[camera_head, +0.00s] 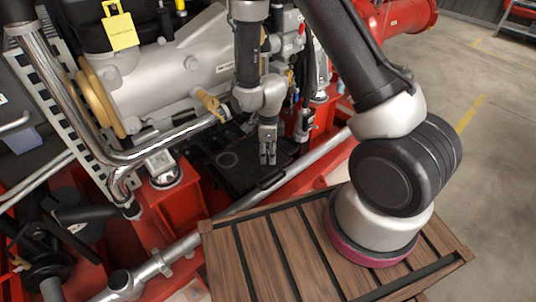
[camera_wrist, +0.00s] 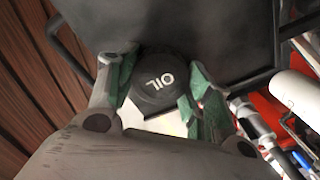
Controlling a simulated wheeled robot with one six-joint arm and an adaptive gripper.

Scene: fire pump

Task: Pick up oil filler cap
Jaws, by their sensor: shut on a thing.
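The oil filler cap (camera_wrist: 158,80) is black and round, with the white word OIL on its face, and it sits in the middle of the wrist view. My gripper (camera_wrist: 157,92) has its two green-padded fingers on either side of the cap and is shut on it. In the head view my gripper (camera_head: 268,158) points down above a dark flat panel (camera_head: 238,172) inside the red frame. The cap is too small or hidden to make out in the head view. I cannot tell whether it is clear of its seat.
A slatted wooden crate (camera_head: 300,250) stands in front. A silver pipe (camera_head: 290,172) and red frame rails run between it and the engine. The grey engine body (camera_head: 170,75), with a yellow tag (camera_head: 120,32), is at left. Open concrete floor (camera_head: 490,130) lies at right.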

